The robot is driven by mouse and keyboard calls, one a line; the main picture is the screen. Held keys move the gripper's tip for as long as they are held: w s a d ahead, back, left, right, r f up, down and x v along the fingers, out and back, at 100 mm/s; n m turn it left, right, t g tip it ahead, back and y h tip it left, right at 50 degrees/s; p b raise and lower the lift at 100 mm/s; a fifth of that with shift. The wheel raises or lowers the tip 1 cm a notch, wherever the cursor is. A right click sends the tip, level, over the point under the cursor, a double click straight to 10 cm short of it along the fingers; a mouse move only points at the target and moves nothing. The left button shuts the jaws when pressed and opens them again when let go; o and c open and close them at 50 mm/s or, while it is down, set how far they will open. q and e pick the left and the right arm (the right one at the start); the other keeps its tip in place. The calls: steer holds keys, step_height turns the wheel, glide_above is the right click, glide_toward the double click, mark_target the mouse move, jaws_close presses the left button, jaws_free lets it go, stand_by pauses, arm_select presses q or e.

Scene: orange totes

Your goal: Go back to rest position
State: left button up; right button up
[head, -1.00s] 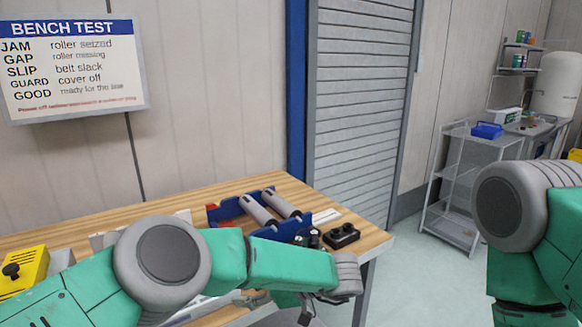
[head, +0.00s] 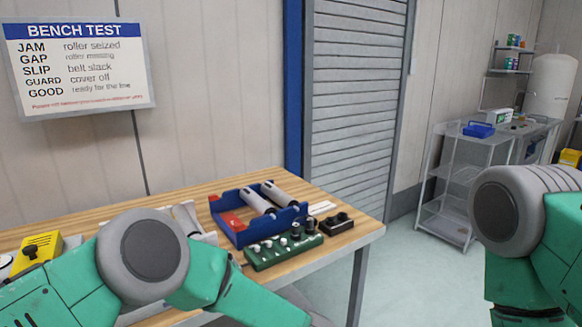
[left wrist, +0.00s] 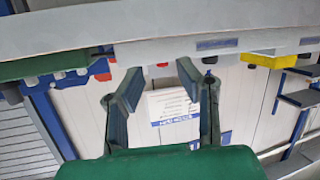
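My left arm comes in from the lower left of the head view, below the bench front, and its gripper is out of that frame. The left wrist view shows my left gripper (left wrist: 160,68) with its two dark fingers apart and nothing between them. My right arm shows at the right edge of the head view, over the floor. Its gripper is out of frame. The wooden bench (head: 345,245) stands in front of me.
On the bench are a blue tray (head: 236,236) with grey rollers and a red part, a green control board (head: 285,252), a black block (head: 336,224) and a yellow box (head: 38,252). A grey rack (head: 447,180) stands back right. The floor between is clear.

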arm_select(q)
steer(key=s+a+f+m+h+b, duration=0.2)
steer(key=s+a+f+m+h, duration=0.3)
steer(key=f, duration=0.3)
steer(key=s+a+f+m+h+b, duration=0.1)
steer(key=s+a+f+m+h, duration=0.1)
steer(key=s+f+m+h, duration=0.5)
steer(key=s+a+f+g+b, duration=0.1)
steer(key=s+a+g, duration=0.3)
steer(key=s, duration=0.9)
steer(key=s+a+f+g, duration=0.2)
steer(key=s+a+g, duration=0.3)
steer(key=s, duration=0.8)
steer(key=shift+s+a+f+n+y+b, duration=0.3)
steer(key=shift+s+a+y+b, duration=0.1)
steer(key=shift+a, duration=0.25)
